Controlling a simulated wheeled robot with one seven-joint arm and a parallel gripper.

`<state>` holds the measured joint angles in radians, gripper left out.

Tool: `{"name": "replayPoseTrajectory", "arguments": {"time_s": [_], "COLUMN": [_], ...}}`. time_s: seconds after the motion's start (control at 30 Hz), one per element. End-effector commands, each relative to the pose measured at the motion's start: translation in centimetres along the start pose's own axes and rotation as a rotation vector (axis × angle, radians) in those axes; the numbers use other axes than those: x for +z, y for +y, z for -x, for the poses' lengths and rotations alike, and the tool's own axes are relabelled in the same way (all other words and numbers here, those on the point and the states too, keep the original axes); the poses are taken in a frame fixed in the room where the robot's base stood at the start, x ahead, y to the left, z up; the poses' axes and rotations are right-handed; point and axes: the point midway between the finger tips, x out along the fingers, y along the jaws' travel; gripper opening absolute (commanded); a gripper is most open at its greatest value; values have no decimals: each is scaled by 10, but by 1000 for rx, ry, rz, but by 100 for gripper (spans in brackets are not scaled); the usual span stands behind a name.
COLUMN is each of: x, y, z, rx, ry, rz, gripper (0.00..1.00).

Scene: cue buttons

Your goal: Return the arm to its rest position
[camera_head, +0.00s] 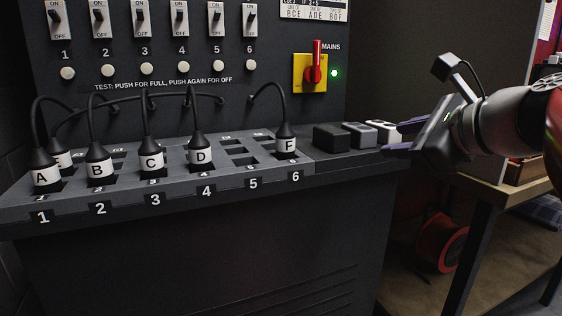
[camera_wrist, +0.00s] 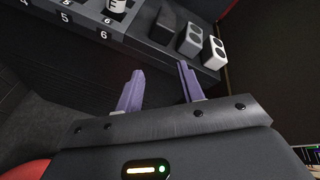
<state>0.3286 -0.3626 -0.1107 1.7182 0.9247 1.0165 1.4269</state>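My gripper (camera_head: 394,139) is at the right of the head view, beside the right end of the console ledge, with my arm reaching in from the right edge. In the wrist view my gripper (camera_wrist: 158,80) shows two purple fingers held well apart, with nothing between them. A black block (camera_head: 331,137), a grey block (camera_head: 360,134) and a white block (camera_head: 382,130) stand on the ledge just left of the fingers. The wrist view shows the black (camera_wrist: 163,27), grey (camera_wrist: 190,41) and white (camera_wrist: 214,53) blocks beyond the fingertips.
The console (camera_head: 190,240) holds labelled plugs on cables, including plug A (camera_head: 42,175) and plug F (camera_head: 286,144). Above are switches, round buttons and a red mains handle (camera_head: 316,66) beside a lit green lamp (camera_head: 334,73). A wooden bench (camera_head: 490,188) and red reel (camera_head: 440,243) stand right.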

Motion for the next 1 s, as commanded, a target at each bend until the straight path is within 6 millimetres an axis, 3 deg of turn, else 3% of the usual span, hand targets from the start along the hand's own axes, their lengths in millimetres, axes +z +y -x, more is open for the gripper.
{"name": "replayPoseTrajectory", "arguments": {"time_s": [0.17, 0.3, 0.4, 0.5, 0.7, 1.0], "x": [-45, -98, -135, -165, -195, -197], "y": [92, 177, 225, 258, 285, 287], "z": [-13, -12, -4, 5, 15, 15], "rx": [193, 437, 613, 762, 913, 927], "ry": [134, 192, 181, 143, 80, 74], "rz": [500, 1064, 1439, 1736, 2032, 2054], "gripper": [38, 38, 38, 38, 38, 38]}}
